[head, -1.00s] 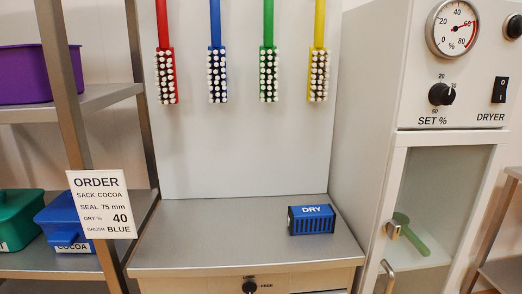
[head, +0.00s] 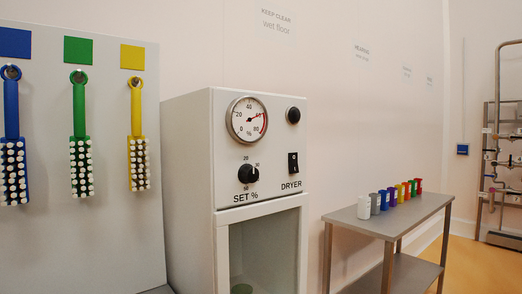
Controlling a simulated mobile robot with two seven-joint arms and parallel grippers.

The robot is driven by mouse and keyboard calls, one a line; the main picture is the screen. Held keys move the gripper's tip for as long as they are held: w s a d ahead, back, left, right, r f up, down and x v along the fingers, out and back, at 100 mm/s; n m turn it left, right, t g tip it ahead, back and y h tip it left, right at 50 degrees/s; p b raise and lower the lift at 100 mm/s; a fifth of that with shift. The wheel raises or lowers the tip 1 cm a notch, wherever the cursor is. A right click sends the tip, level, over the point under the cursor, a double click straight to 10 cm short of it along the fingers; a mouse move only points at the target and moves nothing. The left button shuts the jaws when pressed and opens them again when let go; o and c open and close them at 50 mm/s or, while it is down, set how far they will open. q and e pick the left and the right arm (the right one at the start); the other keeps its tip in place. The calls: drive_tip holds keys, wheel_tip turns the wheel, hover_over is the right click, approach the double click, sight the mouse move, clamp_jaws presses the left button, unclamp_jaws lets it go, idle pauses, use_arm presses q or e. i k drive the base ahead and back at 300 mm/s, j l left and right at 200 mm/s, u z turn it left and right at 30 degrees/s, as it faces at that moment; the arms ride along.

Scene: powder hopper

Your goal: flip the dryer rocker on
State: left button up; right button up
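The dryer rocker (head: 293,163) is a small black switch above the DRYER label, on the right of the white dryer cabinet's front panel (head: 225,188). Its on or off position is too small to tell. To its left is the black SET % knob (head: 248,173), with marks around it. Above the knob is a round % gauge (head: 247,121) with a red arc. A black round button or lamp (head: 293,115) sits at the panel's upper right. Neither gripper shows in the head view.
Blue, green (head: 80,160) and yellow brushes hang on a board at left. Below the panel is the dryer's door or chamber front (head: 265,250). A grey side table (head: 395,214) with several small coloured containers stands at right. Yellow floor shows at far right.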

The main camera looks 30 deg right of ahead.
sight(294, 167)
drive_tip(key=z, duration=1.3)
drive_tip(key=i+l, duration=0.1)
drive_tip(key=l, duration=0.2)
drive_tip(key=i+l, duration=0.1)
drive_tip(key=l, duration=0.15)
drive_tip(key=i+l+z, duration=0.1)
drive_tip(key=l, duration=0.2)
